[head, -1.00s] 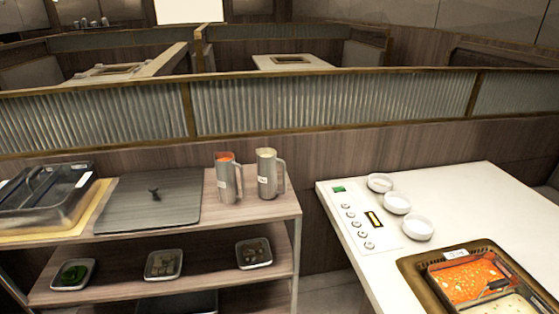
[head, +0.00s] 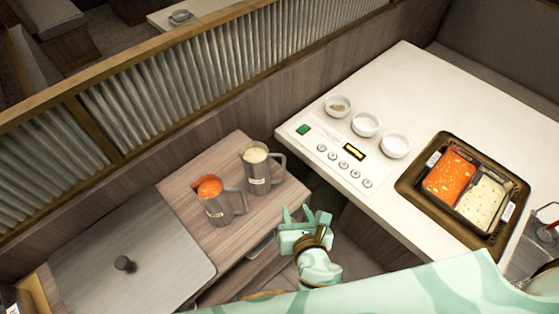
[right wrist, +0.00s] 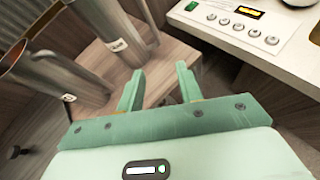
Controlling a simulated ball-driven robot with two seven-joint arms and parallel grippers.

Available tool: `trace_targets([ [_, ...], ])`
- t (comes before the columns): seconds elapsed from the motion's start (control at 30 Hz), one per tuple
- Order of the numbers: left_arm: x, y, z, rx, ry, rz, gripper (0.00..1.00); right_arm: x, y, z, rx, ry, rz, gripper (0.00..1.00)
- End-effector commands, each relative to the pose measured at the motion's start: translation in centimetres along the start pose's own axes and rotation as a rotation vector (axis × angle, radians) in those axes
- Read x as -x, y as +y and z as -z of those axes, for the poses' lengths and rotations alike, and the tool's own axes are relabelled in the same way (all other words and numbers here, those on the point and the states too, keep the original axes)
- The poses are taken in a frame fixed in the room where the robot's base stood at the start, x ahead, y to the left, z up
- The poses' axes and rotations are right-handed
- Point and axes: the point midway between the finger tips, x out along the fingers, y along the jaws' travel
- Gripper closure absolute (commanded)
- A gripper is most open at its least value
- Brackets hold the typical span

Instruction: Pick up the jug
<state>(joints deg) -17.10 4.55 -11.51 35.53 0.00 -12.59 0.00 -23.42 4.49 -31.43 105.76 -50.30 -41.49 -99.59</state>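Two metal jugs with side handles and small white labels stand upright on the wooden shelf top. The jug with orange-red contents (head: 215,207) is nearer; the jug with pale cream contents (head: 257,172) is behind it to the right. My right gripper (head: 297,213) is open and empty, just right of the jugs and apart from them. In the right wrist view its two fingers (right wrist: 158,92) are spread with nothing between them. The cream jug (right wrist: 117,28) and the orange jug (right wrist: 50,72) show there at upper left, partly cut off. My left gripper is not in view.
A grey lid with a dark knob (head: 124,264) lies on the shelf top at left. The white table (head: 400,80) at right holds several white bowls (head: 365,124), a control panel (head: 338,155) and a divided pot (head: 447,176) of red and white soup. A gap separates shelf and table.

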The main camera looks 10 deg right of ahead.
Motion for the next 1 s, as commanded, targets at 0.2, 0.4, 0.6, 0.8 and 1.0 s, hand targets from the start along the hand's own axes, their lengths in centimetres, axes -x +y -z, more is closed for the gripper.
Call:
trace_targets([
  [0.2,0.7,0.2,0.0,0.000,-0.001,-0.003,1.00,0.2,0.8,-4.4,0.146,-0.087,0.011,0.64],
  [0.4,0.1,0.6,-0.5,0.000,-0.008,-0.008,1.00,-4.7,0.8,-4.7,0.146,-0.088,0.010,0.64],
  [0.6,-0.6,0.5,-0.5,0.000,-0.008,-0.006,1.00,-8.6,0.8,-4.9,0.144,-0.085,0.010,0.64],
  [0.8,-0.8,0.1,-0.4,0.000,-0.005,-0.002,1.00,-10.2,0.8,-5.0,0.142,-0.085,0.010,0.64],
  [1.0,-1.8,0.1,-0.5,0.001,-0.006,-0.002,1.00,-13.6,0.8,-5.0,0.141,-0.084,0.010,0.64],
])
